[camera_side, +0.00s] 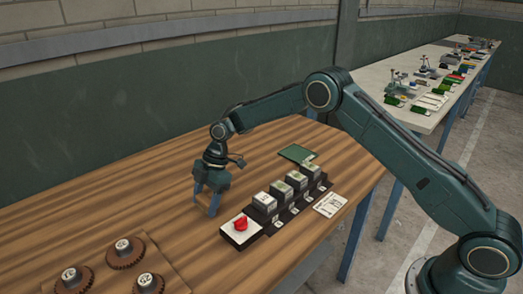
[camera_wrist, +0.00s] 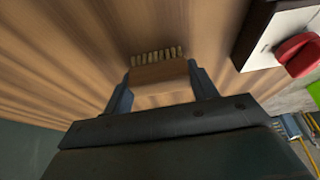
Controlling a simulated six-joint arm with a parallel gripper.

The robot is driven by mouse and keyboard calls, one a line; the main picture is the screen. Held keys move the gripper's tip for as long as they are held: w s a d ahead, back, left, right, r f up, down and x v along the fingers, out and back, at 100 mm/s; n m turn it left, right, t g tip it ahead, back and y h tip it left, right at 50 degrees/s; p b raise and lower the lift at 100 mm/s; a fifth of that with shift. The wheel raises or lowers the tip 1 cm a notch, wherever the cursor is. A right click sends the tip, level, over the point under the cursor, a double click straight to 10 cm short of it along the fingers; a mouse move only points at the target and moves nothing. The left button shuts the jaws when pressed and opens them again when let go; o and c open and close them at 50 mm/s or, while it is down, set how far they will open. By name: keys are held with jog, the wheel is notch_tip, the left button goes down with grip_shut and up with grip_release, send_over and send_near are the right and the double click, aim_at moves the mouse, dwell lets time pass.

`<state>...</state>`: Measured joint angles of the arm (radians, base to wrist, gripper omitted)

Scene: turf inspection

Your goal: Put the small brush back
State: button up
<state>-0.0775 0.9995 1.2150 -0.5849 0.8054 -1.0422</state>
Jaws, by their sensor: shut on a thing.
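The small brush (camera_wrist: 158,74) shows in the wrist view as a pale wooden block with a row of tan bristles along its far edge. My gripper (camera_wrist: 161,82) is shut on it, with one blue-grey finger on each side of the block. In the side view my gripper (camera_side: 207,204) points down over the wooden table, left of the box with the red knob. The brush is too small and too hidden by the fingers to make out clearly there. I cannot tell whether it touches the table. No clear holder for the brush shows.
A white-topped box (camera_side: 229,237) with a red knob (camera_side: 240,223) stands right of my gripper. Behind it, a dark rack (camera_side: 291,207) holds several grey blocks. A green board (camera_side: 297,153) and a white card (camera_side: 330,205) lie nearby. Toothed discs (camera_side: 125,253) lie front left.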

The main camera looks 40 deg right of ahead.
jog(key=shift+f, duration=0.1)
jog(key=o, duration=0.9)
jog(key=shift+o, duration=0.2)
jog(key=v, duration=1.2)
jog(key=shift+r, duration=0.25)
